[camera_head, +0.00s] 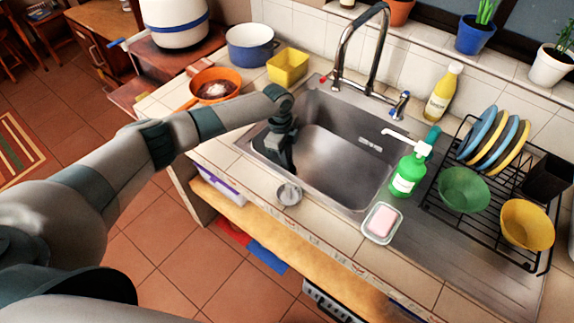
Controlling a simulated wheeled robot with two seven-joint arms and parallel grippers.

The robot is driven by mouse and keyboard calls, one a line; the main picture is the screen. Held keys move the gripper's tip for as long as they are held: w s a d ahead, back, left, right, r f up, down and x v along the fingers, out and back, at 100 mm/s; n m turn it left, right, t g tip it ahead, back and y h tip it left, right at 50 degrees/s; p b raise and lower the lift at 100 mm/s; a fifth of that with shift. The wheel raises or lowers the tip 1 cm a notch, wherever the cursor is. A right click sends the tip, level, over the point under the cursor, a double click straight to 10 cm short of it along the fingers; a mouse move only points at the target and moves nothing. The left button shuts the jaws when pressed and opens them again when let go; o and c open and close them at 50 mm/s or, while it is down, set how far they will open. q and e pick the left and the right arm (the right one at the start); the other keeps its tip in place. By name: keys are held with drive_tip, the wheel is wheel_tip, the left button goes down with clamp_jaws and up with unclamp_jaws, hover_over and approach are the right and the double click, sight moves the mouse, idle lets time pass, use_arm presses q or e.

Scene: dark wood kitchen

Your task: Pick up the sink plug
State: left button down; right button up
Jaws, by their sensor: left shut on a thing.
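The sink plug (289,195) is a small round grey metal piece, seen against the tiled front edge of the counter in the head view. My left gripper (289,170) points down over the left front part of the steel sink (335,165), right above the plug in the picture. It is shut on the plug, though the small contact between fingertips and plug is hard to make out. I cannot tell how far the plug is above the counter. My right gripper is not in view.
A soap dish (382,237) with pink soap and a green soap bottle (408,175) stand right of the sink. A black dish rack (480,215) is further right. An orange pan (213,84), yellow tub (287,67) and tall faucet (372,45) are behind.

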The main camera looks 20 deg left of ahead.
use_arm(q)
drive_tip(key=s+d+r+b, duration=0.3)
drive_tip(key=s+d+r, duration=0.3)
drive_tip(key=d+r, duration=0.2)
drive_tip(key=shift+s+d+r, duration=0.2)
drive_tip(key=shift+s+d, duration=0.2)
drive_tip(key=shift+d, duration=0.3)
